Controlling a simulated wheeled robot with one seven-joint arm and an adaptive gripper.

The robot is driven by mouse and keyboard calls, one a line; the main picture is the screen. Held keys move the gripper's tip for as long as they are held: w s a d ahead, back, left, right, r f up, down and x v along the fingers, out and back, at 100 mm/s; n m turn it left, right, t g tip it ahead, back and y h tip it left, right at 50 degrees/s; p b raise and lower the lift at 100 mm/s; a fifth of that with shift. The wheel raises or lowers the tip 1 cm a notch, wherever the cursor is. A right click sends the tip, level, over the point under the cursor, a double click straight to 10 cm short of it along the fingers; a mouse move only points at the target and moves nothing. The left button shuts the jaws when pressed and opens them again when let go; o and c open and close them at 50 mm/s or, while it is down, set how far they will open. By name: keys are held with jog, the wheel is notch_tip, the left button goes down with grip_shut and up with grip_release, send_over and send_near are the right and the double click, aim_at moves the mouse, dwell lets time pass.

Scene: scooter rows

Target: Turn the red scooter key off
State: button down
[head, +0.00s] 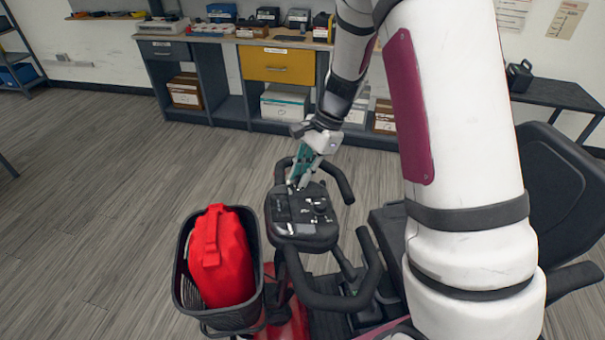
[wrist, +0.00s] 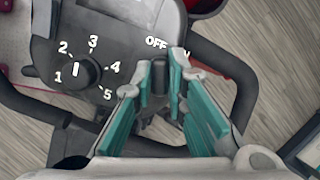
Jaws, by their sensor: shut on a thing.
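The red scooter (head: 288,325) stands in the lower middle of the head view, with its dark control console (head: 303,230) between black handlebars. My gripper (head: 296,184) reaches down to the far left part of the console. In the wrist view, my gripper (wrist: 160,78) is shut on the dark key (wrist: 159,80), with a teal-lined finger on each side. The white OFF label (wrist: 155,42) shows just above the key. A second label to its right is mostly hidden by a finger. The speed dial (wrist: 76,71) sits to the left, with numbers around it.
A black basket (head: 190,295) with a red bag (head: 220,258) hangs at the scooter's front. The black seat (head: 560,190) is at the right. A workbench (head: 240,42) with boxes lines the back wall. Open floor lies to the left.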

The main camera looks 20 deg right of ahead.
jog(key=shift+n, duration=0.8)
jog(key=c, duration=1.6)
grip_release()
jog(key=v, duration=1.2)
jog(key=shift+w, duration=0.2)
